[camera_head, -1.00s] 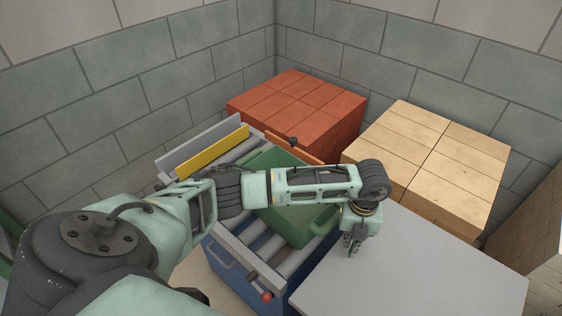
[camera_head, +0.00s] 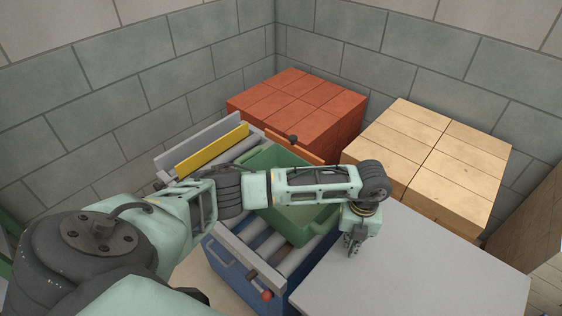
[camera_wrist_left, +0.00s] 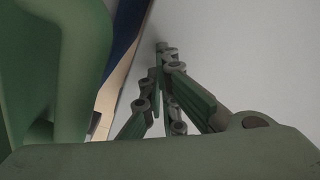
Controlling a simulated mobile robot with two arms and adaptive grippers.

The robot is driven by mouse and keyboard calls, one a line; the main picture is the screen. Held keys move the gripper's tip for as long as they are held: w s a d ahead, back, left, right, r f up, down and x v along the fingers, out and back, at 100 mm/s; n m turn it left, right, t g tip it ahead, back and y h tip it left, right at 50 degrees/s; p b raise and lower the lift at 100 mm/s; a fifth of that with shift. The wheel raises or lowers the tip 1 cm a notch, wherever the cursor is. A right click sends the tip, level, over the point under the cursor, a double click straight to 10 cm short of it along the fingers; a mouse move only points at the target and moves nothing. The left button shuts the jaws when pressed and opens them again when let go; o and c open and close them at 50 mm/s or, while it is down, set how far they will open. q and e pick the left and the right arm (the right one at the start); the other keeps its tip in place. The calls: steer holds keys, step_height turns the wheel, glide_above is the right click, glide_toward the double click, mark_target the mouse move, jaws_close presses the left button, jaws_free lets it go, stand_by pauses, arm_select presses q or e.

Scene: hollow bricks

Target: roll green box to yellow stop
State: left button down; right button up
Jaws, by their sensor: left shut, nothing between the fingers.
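The green box (camera_head: 297,219) sits on the grey rollers of a blue roller conveyor (camera_head: 232,267). My left forearm crosses over it and hides part of it. The yellow stop (camera_head: 212,150) is an upright strip at the conveyor's far left end, with bare rollers between it and the box. My left gripper (camera_head: 354,250) points down beside the box's right side, by the edge of the grey table, shut and empty. In the left wrist view its fingers (camera_wrist_left: 163,50) are together, and the green box (camera_wrist_left: 60,70) is at the left. My right gripper is not in view.
The grey table (camera_head: 430,265) on the right is bare. Red-brown blocks (camera_head: 300,98) and pale wooden blocks (camera_head: 440,150) are stacked behind. A red knob (camera_head: 266,295) is at the conveyor's near end.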

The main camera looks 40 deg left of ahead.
mark_target(301, 212)
arm_select(q)
steer(key=shift+f+b, duration=0.45)
steer(key=shift+f, duration=0.2)
steer(key=shift+r, duration=0.25)
steer(key=shift+a, duration=0.15)
steer(key=shift+w+a, duration=0.15)
steer(key=shift+a, duration=1.95)
steer(key=shift+w+a, duration=0.1)
steer(key=shift+a, duration=2)
steer(key=shift+w+a+b, duration=0.15)
steer(key=shift+a+b, duration=0.3)
steer(key=shift+a, duration=2.1)
steer(key=shift+w+a+b, duration=0.15)
steer(key=shift+a+b, duration=0.3)
steer(key=shift+a, duration=2.05)
steer(key=shift+d, duration=0.1)
steer(key=shift+s+d, duration=0.1)
steer(key=shift+d, duration=0.6)
